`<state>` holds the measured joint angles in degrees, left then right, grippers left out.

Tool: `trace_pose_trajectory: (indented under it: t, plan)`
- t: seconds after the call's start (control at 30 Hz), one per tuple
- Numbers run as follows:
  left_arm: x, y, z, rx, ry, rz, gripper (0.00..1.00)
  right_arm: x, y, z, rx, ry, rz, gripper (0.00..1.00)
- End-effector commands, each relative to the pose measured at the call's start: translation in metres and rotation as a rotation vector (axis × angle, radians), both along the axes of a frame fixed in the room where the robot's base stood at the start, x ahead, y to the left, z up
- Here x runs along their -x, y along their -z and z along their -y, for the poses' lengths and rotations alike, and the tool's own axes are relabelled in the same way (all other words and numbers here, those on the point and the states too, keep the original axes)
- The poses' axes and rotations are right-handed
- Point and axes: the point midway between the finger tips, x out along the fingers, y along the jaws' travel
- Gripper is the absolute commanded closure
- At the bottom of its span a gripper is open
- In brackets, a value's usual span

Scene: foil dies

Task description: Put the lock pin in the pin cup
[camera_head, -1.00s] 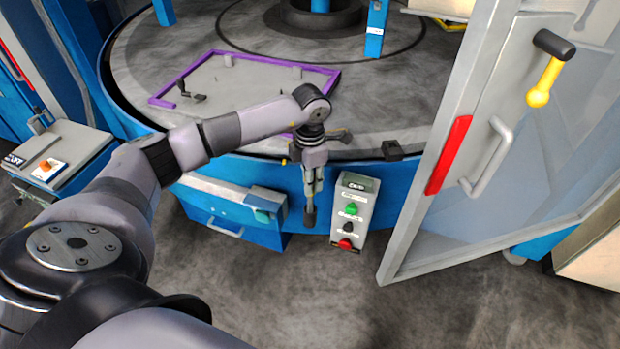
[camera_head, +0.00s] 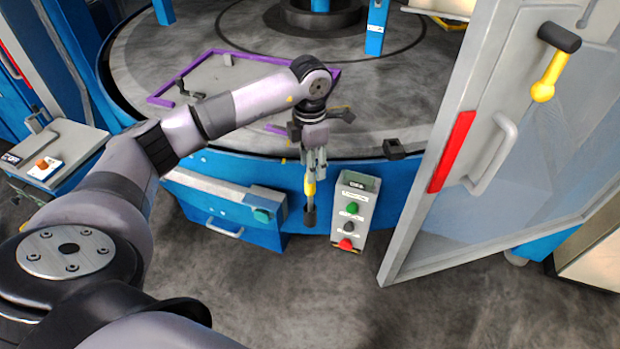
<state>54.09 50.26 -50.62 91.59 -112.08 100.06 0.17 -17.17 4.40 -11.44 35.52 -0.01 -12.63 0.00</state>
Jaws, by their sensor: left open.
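The lock pin (camera_head: 310,188) has a yellow upper part and stands upright at the front of the blue machine base. Its lower end meets the small dark pin cup (camera_head: 309,216) and appears to sit in it. The inside of the cup is hidden. My left gripper (camera_head: 314,174) points down directly above the pin. It is open, with its fingertips around or just above the pin's yellow top; whether they touch it I cannot tell. My right gripper is not in view.
A button box (camera_head: 352,215) with green, black and red buttons stands close to the right of the cup. A blue drawer unit (camera_head: 222,212) is to the left. The open grey door (camera_head: 440,190) with a red strip is at the right. The round table (camera_head: 400,100) lies behind.

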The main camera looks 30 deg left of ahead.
Motion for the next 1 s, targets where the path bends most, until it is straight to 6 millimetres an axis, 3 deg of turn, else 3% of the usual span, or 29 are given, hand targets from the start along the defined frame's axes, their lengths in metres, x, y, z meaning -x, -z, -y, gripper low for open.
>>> trace_pose_trajectory:
  t: [0.2, 0.4, 0.8, 0.87, 0.93, 1.0]
  plan:
    - [-0.001, -0.043, 0.000, 0.000, 0.000, 0.005, 0.58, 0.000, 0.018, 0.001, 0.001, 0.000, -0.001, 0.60]
    - [-0.001, -0.067, 0.000, 0.000, -0.001, 0.002, 0.58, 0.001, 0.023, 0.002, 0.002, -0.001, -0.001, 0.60]
    - [0.000, -0.071, 0.002, 0.004, 0.002, 0.000, 0.58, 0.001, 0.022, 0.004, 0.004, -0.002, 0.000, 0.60]
    - [-0.001, -0.067, 0.010, 0.031, 0.015, 0.006, 0.58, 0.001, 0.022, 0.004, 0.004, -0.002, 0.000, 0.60]
    - [-0.002, -0.057, 0.033, 0.100, 0.046, 0.020, 0.58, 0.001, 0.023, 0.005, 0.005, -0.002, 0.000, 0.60]
    - [-0.002, -0.046, 0.073, 0.226, 0.089, 0.046, 0.58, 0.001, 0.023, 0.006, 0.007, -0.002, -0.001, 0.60]
